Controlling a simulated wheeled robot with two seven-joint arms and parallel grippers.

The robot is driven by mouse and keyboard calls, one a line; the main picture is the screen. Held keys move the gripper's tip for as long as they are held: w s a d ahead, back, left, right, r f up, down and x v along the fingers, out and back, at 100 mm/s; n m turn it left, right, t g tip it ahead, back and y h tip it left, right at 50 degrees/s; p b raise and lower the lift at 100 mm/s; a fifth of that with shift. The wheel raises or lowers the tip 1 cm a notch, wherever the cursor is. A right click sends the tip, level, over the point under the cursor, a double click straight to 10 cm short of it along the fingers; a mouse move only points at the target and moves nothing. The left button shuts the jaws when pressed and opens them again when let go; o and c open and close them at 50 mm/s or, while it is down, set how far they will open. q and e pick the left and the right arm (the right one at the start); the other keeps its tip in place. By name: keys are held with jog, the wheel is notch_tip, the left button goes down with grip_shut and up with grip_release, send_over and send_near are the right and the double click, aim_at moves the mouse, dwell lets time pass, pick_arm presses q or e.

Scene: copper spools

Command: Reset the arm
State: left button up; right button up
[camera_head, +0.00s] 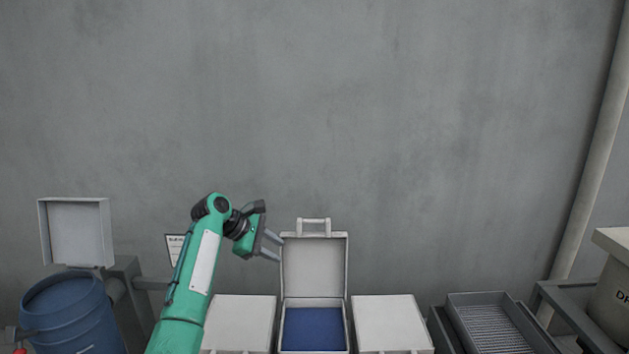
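My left arm (193,285), green with dark joints, rises from the bottom edge and bends right at its top. My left gripper (275,249) is at its end, in front of the wall and by the upper left corner of the open case's lid. Its two grey fingers stand apart with nothing seen between them. My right arm and gripper are not in view. No copper spool shows.
An open white case (315,268) with a blue inside (314,329) stands between two closed white cases (238,322) (391,322). A blue barrel (72,316) is at left. A grey tray (493,322) and a beige container (614,295) are at right. The wall area above is clear.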

pick_arm(q)
jog(key=s+a+f+m+y, duration=0.3)
jog(key=s+a+f+m, duration=0.1)
jog(key=s+f, duration=0.85)
jog(key=s+a+f+m+y, duration=0.2)
jog(key=s+a+f+m, duration=0.2)
jog(key=s+f, duration=0.9)
jog(key=s+a+m+y, duration=0.2)
jog(key=s+m, duration=0.3)
jog(key=s, duration=1)
jog(key=s+a+m+y, duration=0.15)
jog(key=s+m, duration=0.25)
jog(key=s, duration=1.1)
notch_tip(320, 180, down, 32)
jog(key=g, duration=0.2)
jog(key=s+a+f+b, duration=0.1)
jog(key=s+a+f, duration=0.1)
jog(key=s+f, duration=0.7)
jog(key=s+a+f, duration=0.2)
jog(key=s+f, duration=0.8)
jog(key=f, duration=0.1)
jog(key=shift+f+g+b, duration=0.35)
jog(key=shift+g, duration=0.05)
